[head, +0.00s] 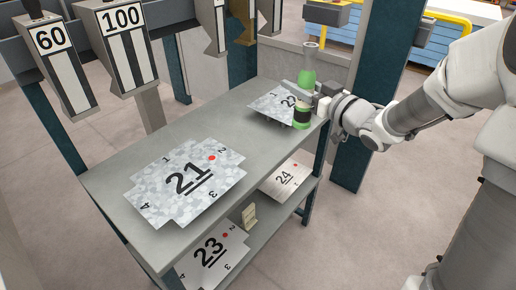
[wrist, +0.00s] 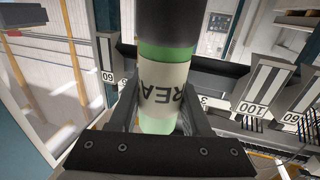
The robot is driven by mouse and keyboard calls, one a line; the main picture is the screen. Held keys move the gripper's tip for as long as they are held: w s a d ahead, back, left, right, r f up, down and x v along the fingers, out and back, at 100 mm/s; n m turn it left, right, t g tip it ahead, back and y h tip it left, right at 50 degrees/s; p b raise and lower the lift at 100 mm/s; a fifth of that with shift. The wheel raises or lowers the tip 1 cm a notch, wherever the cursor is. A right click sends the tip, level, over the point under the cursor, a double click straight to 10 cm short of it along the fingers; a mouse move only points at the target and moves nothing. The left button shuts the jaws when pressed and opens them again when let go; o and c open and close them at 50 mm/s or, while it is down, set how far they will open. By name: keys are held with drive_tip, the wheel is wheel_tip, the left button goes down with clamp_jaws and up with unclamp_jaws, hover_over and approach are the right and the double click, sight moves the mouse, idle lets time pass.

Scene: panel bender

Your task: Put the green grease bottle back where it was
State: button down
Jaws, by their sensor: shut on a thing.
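The green grease bottle (head: 307,78) is at the far right end of the grey table, with its narrow pale top up. My gripper (head: 314,99) is shut on its middle and hides part of it in the head view. Its dark, green-banded lower part shows below the jaws, by the table edge. I cannot tell whether its base touches the table. In the wrist view, which is upside down, the bottle (wrist: 163,90) stands between both fingers, with a cream label, a green band and a black end. The spot where it was is not marked in view.
The grey table (head: 235,135) carries plate 21 (head: 187,180) and plate 22 (head: 271,104), close behind the bottle. Plates 23 (head: 212,255) and 24 (head: 286,179) lie on the lower shelf. A dark blue post (head: 366,100) stands behind my wrist. The tabletop middle is clear.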

drive_tip(key=w+a+f+b, duration=0.3)
drive_tip(key=a+f+b, duration=0.3)
drive_tip(key=a+f, duration=0.4)
drive_tip(key=shift+w+a+f, duration=0.15)
drive_tip(key=shift+a+f, duration=0.2)
drive_tip(key=shift+a, duration=0.15)
drive_tip(key=shift+f+b, duration=0.15)
drive_tip(key=shift+b, duration=0.25)
drive_tip(key=shift+c, duration=1.8)
unclamp_jaws()
